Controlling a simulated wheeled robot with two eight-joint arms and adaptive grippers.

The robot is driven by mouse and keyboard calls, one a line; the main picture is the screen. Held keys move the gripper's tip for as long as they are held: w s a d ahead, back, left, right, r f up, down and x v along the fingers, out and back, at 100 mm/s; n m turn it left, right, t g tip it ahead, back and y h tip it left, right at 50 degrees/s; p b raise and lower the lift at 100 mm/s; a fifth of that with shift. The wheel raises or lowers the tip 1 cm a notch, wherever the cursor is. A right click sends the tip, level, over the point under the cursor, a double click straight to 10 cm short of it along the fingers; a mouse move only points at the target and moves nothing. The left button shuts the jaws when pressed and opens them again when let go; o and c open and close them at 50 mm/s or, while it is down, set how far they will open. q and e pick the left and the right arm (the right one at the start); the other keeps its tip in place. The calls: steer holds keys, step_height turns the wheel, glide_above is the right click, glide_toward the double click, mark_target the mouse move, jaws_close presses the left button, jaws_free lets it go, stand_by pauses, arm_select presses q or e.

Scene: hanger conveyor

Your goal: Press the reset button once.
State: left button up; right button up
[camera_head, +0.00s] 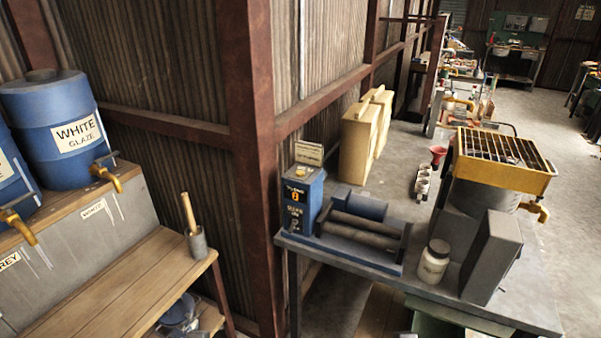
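A blue control box (303,203) stands upright at the left end of the grey workbench (385,285). Its front carries a small orange mark or light (296,196) and pale lettering too small to read. I cannot make out which part of it, if any, is the reset button. A small sign (309,153) stands at the top of the box. Neither of my grippers shows in this view.
Beside the box is a blue-framed roller unit (362,232). A white jar (433,262), a dark grey block (490,257) and a yellow grated tray (503,160) stand further right.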

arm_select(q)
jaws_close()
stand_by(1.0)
